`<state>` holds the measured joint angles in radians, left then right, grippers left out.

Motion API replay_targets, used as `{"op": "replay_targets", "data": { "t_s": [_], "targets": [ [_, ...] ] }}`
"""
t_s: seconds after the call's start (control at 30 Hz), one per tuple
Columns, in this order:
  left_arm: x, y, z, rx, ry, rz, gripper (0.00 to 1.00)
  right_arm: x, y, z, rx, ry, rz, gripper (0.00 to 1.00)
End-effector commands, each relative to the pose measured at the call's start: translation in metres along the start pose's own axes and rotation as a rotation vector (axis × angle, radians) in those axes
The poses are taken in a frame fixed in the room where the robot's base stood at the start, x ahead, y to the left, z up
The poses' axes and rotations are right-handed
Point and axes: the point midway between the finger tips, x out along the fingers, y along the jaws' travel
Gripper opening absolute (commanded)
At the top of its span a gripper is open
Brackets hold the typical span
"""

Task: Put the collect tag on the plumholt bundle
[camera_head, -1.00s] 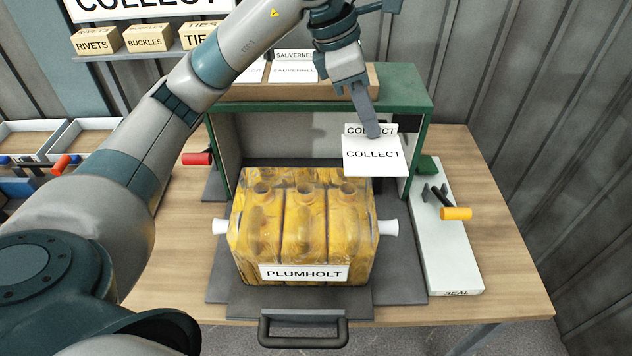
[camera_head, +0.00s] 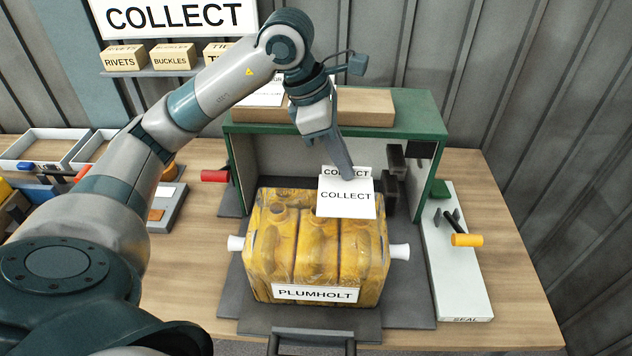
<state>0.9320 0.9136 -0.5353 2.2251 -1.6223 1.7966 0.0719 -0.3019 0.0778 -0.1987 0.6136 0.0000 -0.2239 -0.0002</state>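My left gripper (camera_head: 347,172) is shut on the white collect tag (camera_head: 346,204), which reads COLLECT on its face and on a narrow upper strip. In this view the tag overlaps the top right part of the plumholt bundle (camera_head: 290,250); I cannot tell whether it touches. The bundle is several yellow jerry cans side by side under clear wrap, with white knobs at both sides and a PLUMHOLT label (camera_head: 315,294) on its lower front. It sits on a dark plate in front of the green frame. My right gripper is not in view.
The green frame (camera_head: 432,118) stands behind the bundle, with a wooden tray (camera_head: 366,106) on top. On the right lies a pale SEAL board (camera_head: 456,275) with an orange-handled tool (camera_head: 466,240). A red handle (camera_head: 213,176) juts out at left. A dark handle (camera_head: 310,336) is in front.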

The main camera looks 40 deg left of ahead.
Motion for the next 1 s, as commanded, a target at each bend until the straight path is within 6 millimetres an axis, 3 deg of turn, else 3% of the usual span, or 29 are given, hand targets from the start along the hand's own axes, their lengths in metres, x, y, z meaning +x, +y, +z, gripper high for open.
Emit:
{"op": "replay_targets", "data": {
  "t_s": [0.2, 0.4, 1.0],
  "targets": [
    [0.003, 0.001, -0.034, -0.003, 0.005, 0.000, 0.00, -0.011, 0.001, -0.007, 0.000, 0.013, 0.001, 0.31],
    [0.007, 0.001, -0.053, -0.002, 0.002, -0.001, 0.00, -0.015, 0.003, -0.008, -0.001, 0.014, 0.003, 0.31],
    [0.013, 0.002, -0.059, 0.000, 0.001, -0.001, 0.00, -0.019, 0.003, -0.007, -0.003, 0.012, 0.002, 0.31]
  ]
}}
